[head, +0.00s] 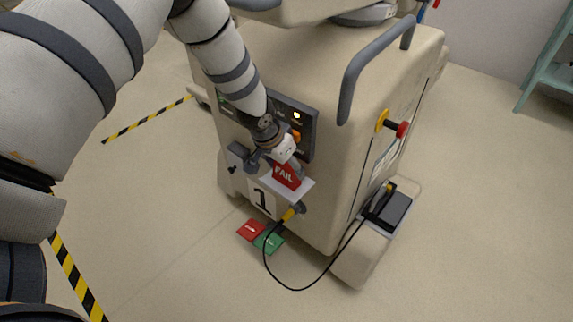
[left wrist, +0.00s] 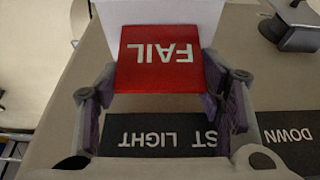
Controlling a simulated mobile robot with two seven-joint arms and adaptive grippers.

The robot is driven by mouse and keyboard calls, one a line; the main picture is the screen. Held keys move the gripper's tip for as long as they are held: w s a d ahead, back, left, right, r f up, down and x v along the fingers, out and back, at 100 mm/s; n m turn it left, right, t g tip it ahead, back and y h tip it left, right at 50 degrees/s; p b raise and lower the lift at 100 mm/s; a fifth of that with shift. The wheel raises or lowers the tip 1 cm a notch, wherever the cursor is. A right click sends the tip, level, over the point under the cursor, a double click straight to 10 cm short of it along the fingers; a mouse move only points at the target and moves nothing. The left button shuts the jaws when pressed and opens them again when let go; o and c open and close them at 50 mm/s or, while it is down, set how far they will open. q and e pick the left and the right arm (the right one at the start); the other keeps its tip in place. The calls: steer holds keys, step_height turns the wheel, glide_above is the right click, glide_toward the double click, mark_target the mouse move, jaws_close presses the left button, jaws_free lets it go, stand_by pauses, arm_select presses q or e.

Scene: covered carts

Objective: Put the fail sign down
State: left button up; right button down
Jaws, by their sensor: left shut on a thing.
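The red fail sign (head: 286,175) with white FAIL lettering is at the front of the beige cart, just above a white surface (head: 294,190). My left gripper (head: 280,158) is at the sign's upper edge. In the left wrist view the sign (left wrist: 168,58) appears upside down between the two fingers of my left gripper (left wrist: 160,100), which is shut on it. The white surface also shows behind the sign in the left wrist view (left wrist: 170,14). I cannot tell whether the sign touches it. My right gripper is not in view.
The beige cart (head: 300,60) has a dark control panel (head: 310,118) and a grey handle (head: 365,75). A red tile (head: 251,230) and a green tile (head: 269,240) lie on the floor. A black cable (head: 300,289) loops to the right. Striped tape marks the floor.

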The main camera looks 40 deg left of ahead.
arm_select(q)
steer(key=shift+f, duration=0.15)
steer(key=o, duration=0.8)
steer(key=shift+o, duration=0.2)
